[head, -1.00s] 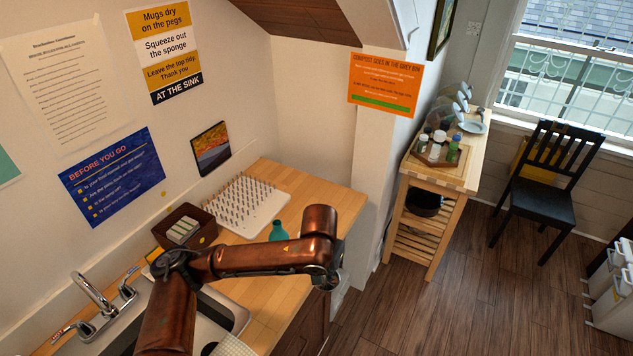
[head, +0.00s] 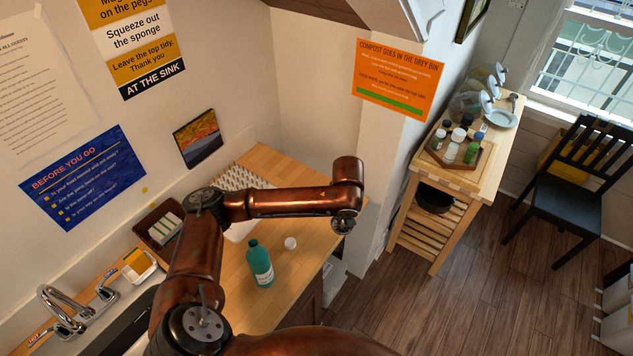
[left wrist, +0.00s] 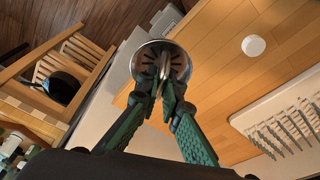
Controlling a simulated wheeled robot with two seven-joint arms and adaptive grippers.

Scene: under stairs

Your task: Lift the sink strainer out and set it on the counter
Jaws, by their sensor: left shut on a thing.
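The sink strainer (left wrist: 152,52), a round metal cup with dark slots, shows in the left wrist view. My left gripper (left wrist: 164,92) is shut on the strainer's middle post, with a green finger on each side. The strainer is in the air by the edge of the wooden counter (left wrist: 215,50). In the head view the counter (head: 292,288) runs below my copper left arm. The gripper itself is mostly hidden there beyond the arm's end. The sink is largely hidden behind my arm at the lower left. My right gripper is not in view.
A teal bottle (head: 259,264) and a small white round item (head: 290,243) stand on the counter. A white peg rack (left wrist: 285,118), a brown basket (head: 152,222) and a sponge tray (head: 138,268) are along the wall. The counter's front right is bare.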

